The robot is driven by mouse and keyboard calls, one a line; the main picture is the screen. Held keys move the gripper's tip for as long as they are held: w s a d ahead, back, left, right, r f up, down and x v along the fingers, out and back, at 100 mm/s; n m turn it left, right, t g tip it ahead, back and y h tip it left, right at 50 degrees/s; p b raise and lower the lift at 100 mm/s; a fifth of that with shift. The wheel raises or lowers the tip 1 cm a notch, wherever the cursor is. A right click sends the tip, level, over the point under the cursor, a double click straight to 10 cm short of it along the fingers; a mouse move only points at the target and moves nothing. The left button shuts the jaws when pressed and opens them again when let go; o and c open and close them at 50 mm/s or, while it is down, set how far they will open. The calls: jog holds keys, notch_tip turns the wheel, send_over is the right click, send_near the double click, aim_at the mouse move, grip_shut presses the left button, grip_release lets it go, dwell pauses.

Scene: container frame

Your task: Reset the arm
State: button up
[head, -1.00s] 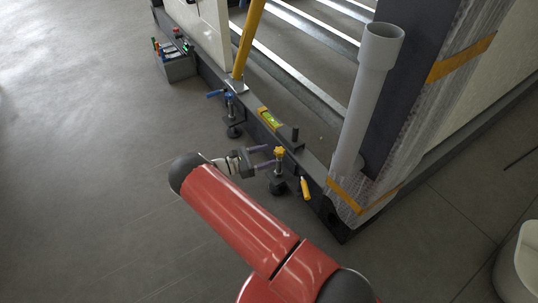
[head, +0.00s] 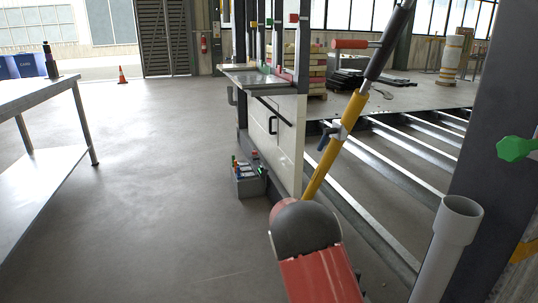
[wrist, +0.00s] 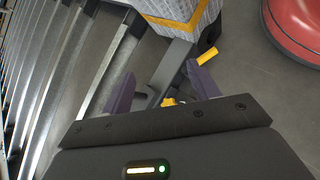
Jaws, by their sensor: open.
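My gripper (wrist: 164,84) shows in the wrist view with its two purple fingers spread apart. A yellow knob (wrist: 168,102) shows in the gap between the fingers, close to the gripper body; I cannot tell whether anything touches it. Nothing is seen held. In the head view only part of my red arm with its dark rounded joint shows at the bottom; my gripper is out of that view.
A dark frame base with metal slats (head: 405,140) lies at right. A grey pipe (head: 455,222) and a yellow brace (head: 335,140) stand there. A toolbox (head: 250,182) sits by the white panel. A table (head: 40,95) stands left; the floor between is clear.

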jog(key=s+a+r+m+t+y+p, duration=0.1)
jog(key=s+r+m+t+y, duration=0.15)
jog(key=s+r, duration=0.55)
jog(key=s+r+m+t+y+p, duration=0.15)
jog(key=s+r+m+y, duration=0.3)
jog(key=r, duration=0.55)
jog(key=s+a+r+m+t+y+p, duration=0.1)
jog(key=s+a+r+t, duration=0.1)
jog(key=s, duration=0.5)
jog(key=s+a+r+m+t+y+p, duration=0.1)
jog(key=s+a+r+m+t+y, duration=0.1)
jog(key=s+r, duration=0.2)
jog(key=s, duration=0.3)
jog(key=shift+s+r+m, duration=0.3)
jog(key=shift+s+r, duration=0.05)
